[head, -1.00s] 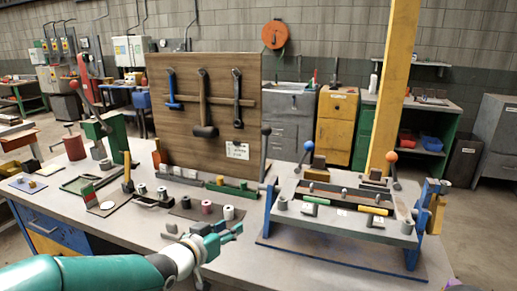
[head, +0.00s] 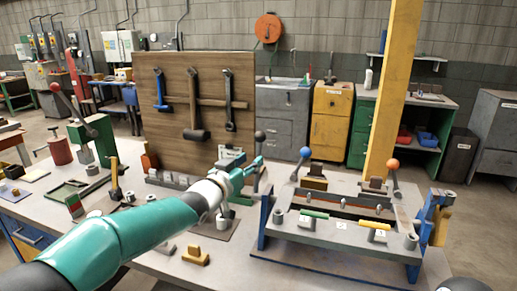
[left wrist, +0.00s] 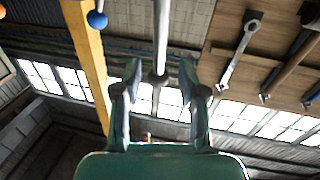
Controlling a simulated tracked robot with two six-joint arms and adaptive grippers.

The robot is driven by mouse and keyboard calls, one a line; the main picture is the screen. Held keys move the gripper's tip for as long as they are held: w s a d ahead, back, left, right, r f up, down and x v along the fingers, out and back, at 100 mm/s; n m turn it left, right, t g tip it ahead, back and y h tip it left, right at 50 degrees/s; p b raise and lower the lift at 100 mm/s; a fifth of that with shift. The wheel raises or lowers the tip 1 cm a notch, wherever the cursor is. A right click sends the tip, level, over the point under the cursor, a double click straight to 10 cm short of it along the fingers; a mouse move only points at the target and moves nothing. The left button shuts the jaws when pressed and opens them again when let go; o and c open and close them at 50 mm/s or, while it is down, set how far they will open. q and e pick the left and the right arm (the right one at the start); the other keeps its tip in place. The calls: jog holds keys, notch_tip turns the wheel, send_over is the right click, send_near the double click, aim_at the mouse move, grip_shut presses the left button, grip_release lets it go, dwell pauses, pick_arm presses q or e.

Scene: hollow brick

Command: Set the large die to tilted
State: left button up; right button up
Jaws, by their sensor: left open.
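My left gripper (head: 254,167) is open beside the black-knobbed lever (head: 260,136) at the left end of a blue-framed bench fixture (head: 330,232). In the left wrist view the open fingers (left wrist: 160,95) stand either side of a grey rod (left wrist: 161,35) that ends in a dark knob; contact cannot be told. The fixture also carries a blue-knobbed lever (head: 305,153) and an orange-knobbed lever (head: 393,164). A green bar (head: 313,213) and a yellow bar (head: 375,225) lie along its front. I cannot tell which part is the large die.
A wooden tool board (head: 195,110) with hanging hammers and a wrench stands behind the gripper. A yellow post (head: 390,90) rises behind the fixture. A green press (head: 93,140) and loose parts crowd the left.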

aim_at(257, 155)
pick_arm(q)
jog(key=shift+p+x, duration=1.1)
jog(key=shift+x, duration=1.7)
grip_shut()
